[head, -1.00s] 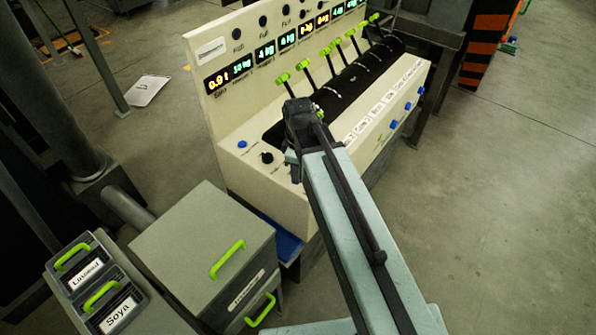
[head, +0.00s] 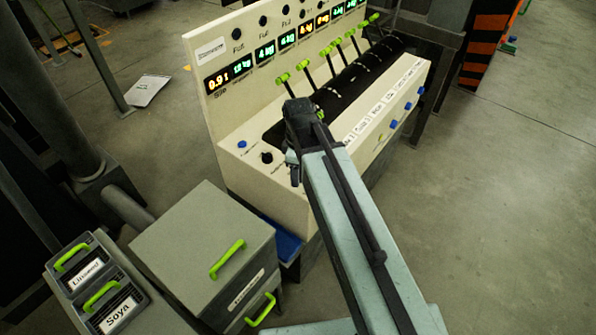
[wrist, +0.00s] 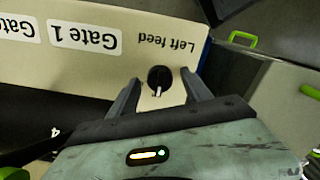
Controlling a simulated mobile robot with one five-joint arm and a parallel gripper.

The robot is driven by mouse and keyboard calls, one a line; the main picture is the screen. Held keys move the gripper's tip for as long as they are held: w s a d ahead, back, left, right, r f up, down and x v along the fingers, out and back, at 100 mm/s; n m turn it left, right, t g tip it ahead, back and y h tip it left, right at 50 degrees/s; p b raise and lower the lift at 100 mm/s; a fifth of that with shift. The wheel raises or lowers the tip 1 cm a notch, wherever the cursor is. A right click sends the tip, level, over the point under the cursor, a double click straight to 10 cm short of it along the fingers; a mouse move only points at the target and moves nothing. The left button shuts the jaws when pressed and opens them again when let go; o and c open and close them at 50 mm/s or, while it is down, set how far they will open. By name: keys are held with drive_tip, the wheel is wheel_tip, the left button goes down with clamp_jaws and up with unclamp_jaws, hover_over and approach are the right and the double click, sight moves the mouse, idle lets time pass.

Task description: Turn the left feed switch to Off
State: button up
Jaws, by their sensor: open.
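The left feed switch (head: 267,157) is a small black round knob on the cream panel, at the near left end of the machine. In the wrist view the knob (wrist: 160,77) has a pale pointer mark toward the bottom of the picture. An upside-down "Left feed" label (wrist: 169,46) sits above it. My gripper (wrist: 160,79) is open, with one dark finger on each side of the knob and a visible gap on both sides. In the head view my gripper (head: 294,172) is just right of the knob, its fingers mostly hidden by my arm.
A blue button (head: 242,144) sits left of the knob. Green-tipped levers (head: 303,65) line the machine beyond my gripper. A grey cabinet (head: 200,245) with green handles stands at the near left. Open floor (head: 510,200) lies to the right.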

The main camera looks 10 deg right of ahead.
drive_tip(key=shift+r, duration=0.1)
wheel_tip(320, 180, up, 8)
drive_tip(key=p, duration=0.8)
drive_tip(key=shift+f, duration=0.2)
drive_tip(key=shift+f, duration=0.1)
drive_tip(key=shift+m, duration=0.5)
drive_tip(key=d, duration=0.1)
drive_tip(key=d+f+b, duration=0.2)
drive_tip(key=d, duration=0.1)
drive_tip(key=shift+s, duration=0.35)
drive_tip(key=s+d+m, duration=0.1)
drive_tip(key=m, duration=0.3)
drive_tip(key=s+d+m+b, duration=0.1)
drive_tip(key=d+m, duration=0.1)
drive_tip(key=m, duration=0.2)
drive_tip(key=s+d+f+m, duration=0.1)
drive_tip(key=m, duration=0.3)
drive_tip(key=shift+s+d+m, duration=0.25)
drive_tip(key=shift+m, duration=0.15)
